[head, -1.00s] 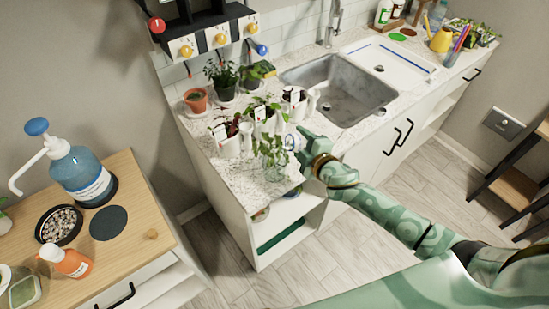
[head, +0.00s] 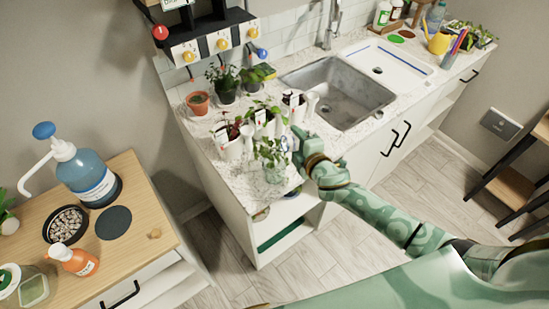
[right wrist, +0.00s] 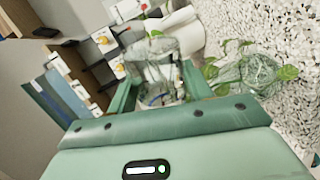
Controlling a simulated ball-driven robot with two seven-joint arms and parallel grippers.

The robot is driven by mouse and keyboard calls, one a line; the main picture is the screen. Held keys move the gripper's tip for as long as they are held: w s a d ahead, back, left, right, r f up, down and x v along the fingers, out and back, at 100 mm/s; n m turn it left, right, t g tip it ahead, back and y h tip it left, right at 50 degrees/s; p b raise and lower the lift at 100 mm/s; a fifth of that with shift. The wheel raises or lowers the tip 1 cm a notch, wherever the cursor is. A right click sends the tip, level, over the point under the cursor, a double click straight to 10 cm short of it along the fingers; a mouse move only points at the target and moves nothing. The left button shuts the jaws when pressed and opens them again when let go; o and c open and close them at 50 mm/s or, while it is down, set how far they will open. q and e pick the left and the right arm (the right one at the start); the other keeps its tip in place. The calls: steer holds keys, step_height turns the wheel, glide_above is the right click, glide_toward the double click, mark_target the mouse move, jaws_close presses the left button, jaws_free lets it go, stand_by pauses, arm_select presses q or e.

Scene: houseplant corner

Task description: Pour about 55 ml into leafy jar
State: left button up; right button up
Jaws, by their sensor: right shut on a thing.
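The leafy jar (head: 273,174) is a clear glass vessel with green leafy stems, near the front edge of the counter. In the right wrist view the jar (right wrist: 250,76) lies just right of my fingers, apart from them. My right gripper (head: 297,147) is just right of the jar in the head view. It is shut on a clear vessel (right wrist: 150,62), which shows between the fingers (right wrist: 158,88) in the right wrist view. The vessel's liquid level and tilt are hard to tell. My left gripper is not in view.
Several potted plants crowd behind the jar, including a white pot (head: 228,146) and a terracotta pot (head: 198,104). The sink (head: 338,92) lies to the right. A wooden-topped cart (head: 140,200) with a blue pump bottle (head: 88,175) stands at left.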

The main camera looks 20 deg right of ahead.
steer(key=shift+d+f, duration=0.15)
steer(key=shift+d, duration=0.1)
stand_by(0.3)
steer(key=shift+f+n, duration=0.25)
steer(key=shift+n, duration=0.35)
steer(key=shift+a+r+n+h+p, duration=0.1)
steer(key=shift+r+n+h+p, duration=0.15)
steer(key=shift+n+h+p, duration=0.15)
stand_by(0.5)
